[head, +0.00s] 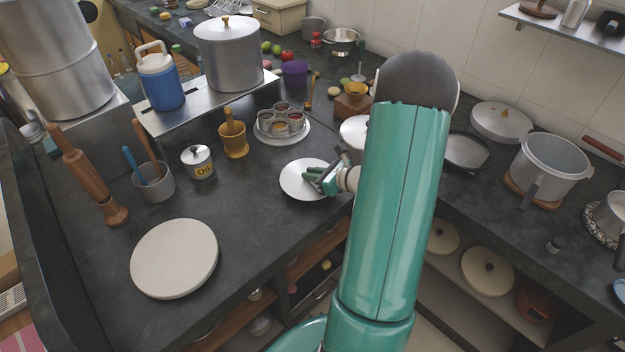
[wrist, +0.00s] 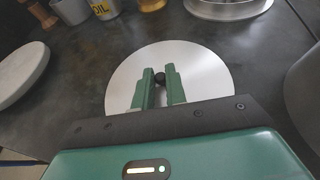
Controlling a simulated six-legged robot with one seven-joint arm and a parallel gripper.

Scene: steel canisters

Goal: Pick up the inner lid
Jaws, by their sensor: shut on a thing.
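The inner lid (head: 300,184) is a round, flat, pale metal disc by the counter's front edge, left of my arm in the head view. In the wrist view the lid (wrist: 205,65) lies under my fingers, and its small dark knob (wrist: 160,77) shows between the fingertips. My gripper (head: 318,181) is over the lid's right part in the head view. In the wrist view my gripper (wrist: 160,80) is shut on the knob. I cannot tell whether the lid touches the counter.
A plate with small steel cups (head: 282,134) stands behind the lid. A brass mortar (head: 234,140) and an oil canister (head: 198,162) stand to its left. A round pale board (head: 174,258) lies at the front left. Bare counter lies between board and lid.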

